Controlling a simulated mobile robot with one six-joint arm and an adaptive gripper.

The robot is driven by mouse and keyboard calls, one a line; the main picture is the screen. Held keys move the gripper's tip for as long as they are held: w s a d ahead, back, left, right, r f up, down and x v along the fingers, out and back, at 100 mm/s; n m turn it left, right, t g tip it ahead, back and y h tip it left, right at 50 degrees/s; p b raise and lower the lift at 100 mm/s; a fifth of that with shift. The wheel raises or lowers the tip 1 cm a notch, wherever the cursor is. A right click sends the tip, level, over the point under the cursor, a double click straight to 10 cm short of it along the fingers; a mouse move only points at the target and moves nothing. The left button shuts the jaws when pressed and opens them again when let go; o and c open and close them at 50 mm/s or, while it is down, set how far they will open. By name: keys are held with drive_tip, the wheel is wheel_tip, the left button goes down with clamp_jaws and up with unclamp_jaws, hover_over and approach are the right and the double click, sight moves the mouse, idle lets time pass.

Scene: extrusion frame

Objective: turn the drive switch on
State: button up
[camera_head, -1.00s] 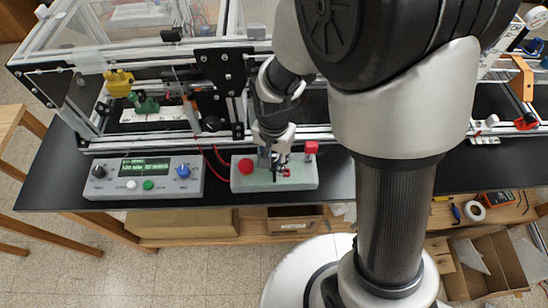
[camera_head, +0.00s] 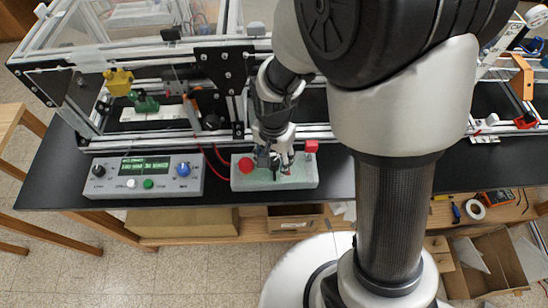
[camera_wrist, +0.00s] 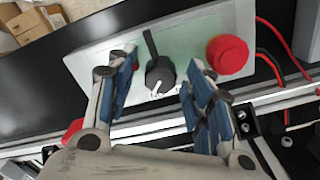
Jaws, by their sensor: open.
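The drive switch (camera_wrist: 158,72) is a black rotary knob with a long black lever and a white mark, on a pale grey-green control box (camera_wrist: 180,35). In the wrist view its lever points up and slightly left. My gripper (camera_wrist: 163,66) is open, with one blue-padded finger on each side of the knob and a visible gap to it on both sides. In the head view my gripper (camera_head: 276,165) is over the middle of the control box (camera_head: 304,184) and hides most of the switch.
A red round button (camera_head: 246,165) is on the box left of my gripper, and a red block (camera_head: 311,147) at its right back corner. A grey panel (camera_head: 145,192) with a lit display and knobs stands to the left. The aluminium extrusion frame (camera_head: 180,140) runs close behind.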

sight(274, 161)
drive_tip(key=shift+r, duration=0.15)
drive_tip(key=shift+w+r, duration=0.1)
drive_tip(key=shift+r, duration=0.3)
wheel_tip(274, 161, up, 11)
idle(0.4)
drive_tip(key=s+d+r+n+t, duration=0.4)
drive_tip(key=s+d+r+n, duration=0.2)
drive_tip(key=s+d+r, duration=0.4)
drive_tip(key=s, duration=0.3)
drive_tip(key=shift+s+d+r+n+t, duration=0.25)
drive_tip(key=shift+s+d+n+t, duration=0.05)
drive_tip(key=shift+d, duration=0.1)
